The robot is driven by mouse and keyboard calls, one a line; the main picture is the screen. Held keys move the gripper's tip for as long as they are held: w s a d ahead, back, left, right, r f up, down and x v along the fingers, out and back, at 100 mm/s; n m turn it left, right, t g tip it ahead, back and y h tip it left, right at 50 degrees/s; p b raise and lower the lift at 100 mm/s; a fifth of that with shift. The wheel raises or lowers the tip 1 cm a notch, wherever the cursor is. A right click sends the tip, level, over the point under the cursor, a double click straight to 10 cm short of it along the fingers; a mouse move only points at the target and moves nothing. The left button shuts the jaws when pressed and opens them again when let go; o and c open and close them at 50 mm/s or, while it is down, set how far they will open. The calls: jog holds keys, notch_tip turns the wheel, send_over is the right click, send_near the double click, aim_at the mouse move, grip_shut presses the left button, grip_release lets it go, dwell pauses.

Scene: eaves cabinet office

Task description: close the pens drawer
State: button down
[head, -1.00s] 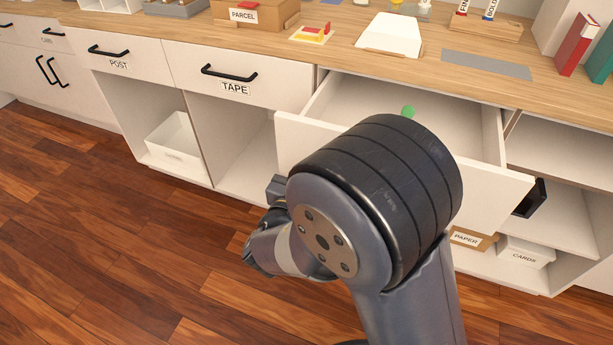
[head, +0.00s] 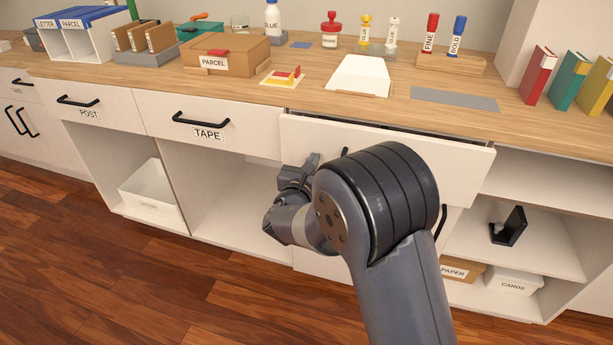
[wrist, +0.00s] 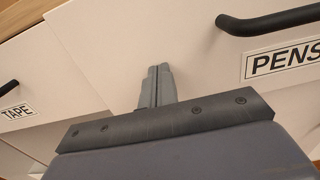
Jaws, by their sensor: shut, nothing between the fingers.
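The pens drawer (head: 460,172) is the white drawer to the right of the TAPE drawer in the head view. Its front stands slightly proud of the cabinet, with a narrow dark gap under the countertop. My gripper (head: 309,163) is at the left part of its front, and my arm hides the middle. In the wrist view, my gripper (wrist: 156,72) is shut and empty, its tips at the white front (wrist: 205,70), apparently touching it. The PENS label (wrist: 284,62) and black handle (wrist: 268,20) are to its right.
The TAPE drawer (head: 165,125) and POST drawer (head: 70,112) look closed. The countertop (head: 240,90) holds a PARCEL box (head: 226,60) and several office items. Open shelves at the right hold a black object (head: 509,228). Floor in front is clear at left.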

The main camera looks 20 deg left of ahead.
aim_at(318, 150)
jog(key=w, duration=0.4)
jog(key=shift+w+d, duration=0.1)
jog(key=shift+w, duration=0.05)
jog(key=shift+r, duration=0.1)
jog(key=shift+w+r, duration=0.1)
jog(key=shift+r, duration=0.05)
